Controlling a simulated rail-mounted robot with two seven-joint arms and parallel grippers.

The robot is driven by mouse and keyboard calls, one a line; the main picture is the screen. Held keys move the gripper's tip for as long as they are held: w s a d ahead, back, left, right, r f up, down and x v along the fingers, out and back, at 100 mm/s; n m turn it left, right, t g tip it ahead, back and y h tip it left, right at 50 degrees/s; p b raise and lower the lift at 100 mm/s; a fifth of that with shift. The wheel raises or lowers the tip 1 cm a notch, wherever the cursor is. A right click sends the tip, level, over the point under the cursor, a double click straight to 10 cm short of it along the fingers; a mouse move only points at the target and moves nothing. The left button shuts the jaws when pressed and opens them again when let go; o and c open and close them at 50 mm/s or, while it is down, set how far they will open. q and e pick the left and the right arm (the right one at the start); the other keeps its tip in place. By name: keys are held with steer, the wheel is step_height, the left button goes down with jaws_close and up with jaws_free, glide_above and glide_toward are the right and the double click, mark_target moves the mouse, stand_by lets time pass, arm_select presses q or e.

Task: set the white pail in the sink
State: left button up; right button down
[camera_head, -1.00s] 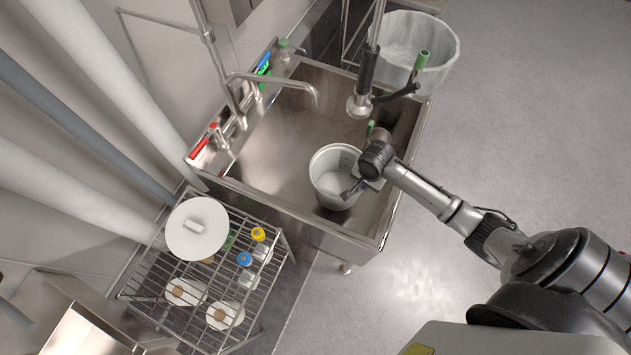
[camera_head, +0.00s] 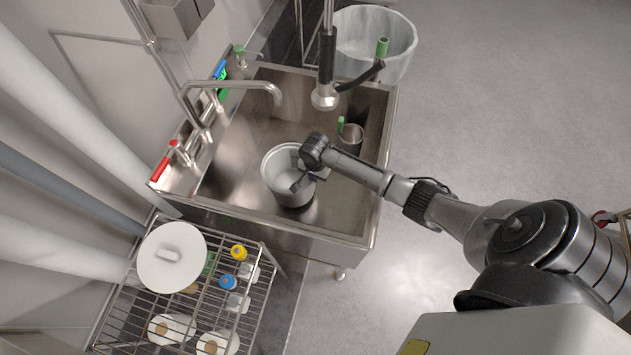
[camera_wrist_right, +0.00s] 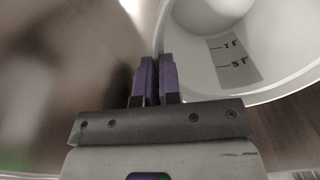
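The white pail (camera_head: 282,168) is upright inside the walls of the steel sink (camera_head: 237,155), in its near half. I cannot tell whether its bottom touches the basin floor. My right gripper (camera_head: 300,182) reaches in from the right at the pail's rim. In the right wrist view the purple fingers (camera_wrist_right: 155,75) are close together with the wall of the pail (camera_wrist_right: 262,75) between them, one finger inside and one outside. Dark marks show on the pail's inner wall. My left gripper is not in view.
A green-handled metal container (camera_head: 351,138) stands in the sink right of the pail. A faucet (camera_head: 235,86) and a hanging sprayer (camera_head: 325,95) reach over the basin. A wire rack (camera_head: 262,300) with bottles and a white lid (camera_head: 172,262) stands at left. A lined bin (camera_head: 400,45) is behind.

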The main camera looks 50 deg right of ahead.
step_height(320, 180, down, 4)
steer(key=shift+b, duration=0.8)
steer(key=shift+f, duration=0.1)
steer(key=c, duration=1.3)
jaws_free()
step_height(320, 180, up, 10)
steer(key=p, duration=0.3)
steer(key=shift+s+a+r+p, duration=0.1)
steer(key=shift+r+p, duration=0.15)
steer(key=shift+p, duration=0.1)
steer(key=shift+r, duration=0.85)
